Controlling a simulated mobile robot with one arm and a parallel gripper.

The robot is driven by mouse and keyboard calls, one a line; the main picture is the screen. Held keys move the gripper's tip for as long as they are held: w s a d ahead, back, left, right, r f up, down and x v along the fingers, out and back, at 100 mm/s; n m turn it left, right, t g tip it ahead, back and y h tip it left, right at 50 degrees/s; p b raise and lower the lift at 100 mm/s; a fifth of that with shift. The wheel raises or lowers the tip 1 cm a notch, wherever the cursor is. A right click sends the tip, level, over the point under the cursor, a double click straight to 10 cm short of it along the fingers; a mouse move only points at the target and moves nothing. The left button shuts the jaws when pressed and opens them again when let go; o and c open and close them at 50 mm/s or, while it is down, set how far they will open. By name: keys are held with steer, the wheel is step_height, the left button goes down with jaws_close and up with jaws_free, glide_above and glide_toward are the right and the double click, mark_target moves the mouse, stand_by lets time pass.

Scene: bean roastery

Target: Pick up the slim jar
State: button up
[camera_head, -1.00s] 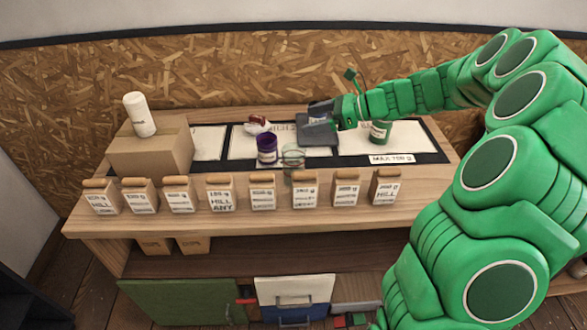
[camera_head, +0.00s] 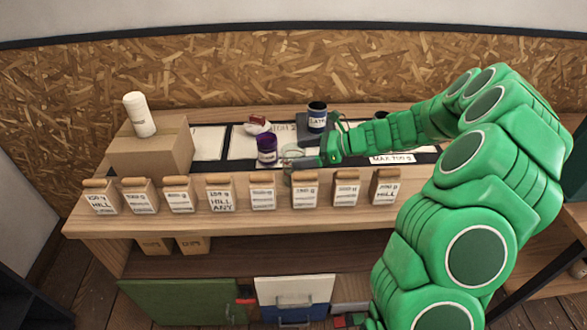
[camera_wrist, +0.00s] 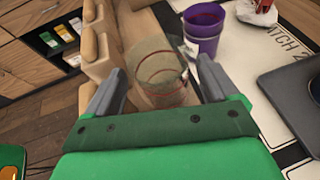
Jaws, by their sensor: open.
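A clear, see-through jar (camera_head: 293,165) stands on the table behind the row of bags; which jar the task calls slim is not certain. In the wrist view the clear jar (camera_wrist: 160,78) shows between the two grey fingers of my gripper (camera_wrist: 158,88), which is open. I cannot tell whether either finger touches it. In the head view my gripper (camera_head: 314,159) is low at the jar's right side. A purple jar (camera_head: 267,149) stands just left of and behind it. A dark jar with a white label (camera_head: 317,121) stands on a grey scale (camera_head: 303,131).
A row of several paper bags (camera_head: 262,192) lines the table's front edge. A white cylinder (camera_head: 139,115) stands on a cardboard box (camera_head: 150,153) at the left. A white cloth with a red item (camera_head: 257,123) lies behind the purple jar. A "MAX 700 g" sign (camera_head: 391,159) is at right.

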mark_target(289, 156)
steer(key=shift+x, duration=2.5)
steer(key=c, duration=0.8)
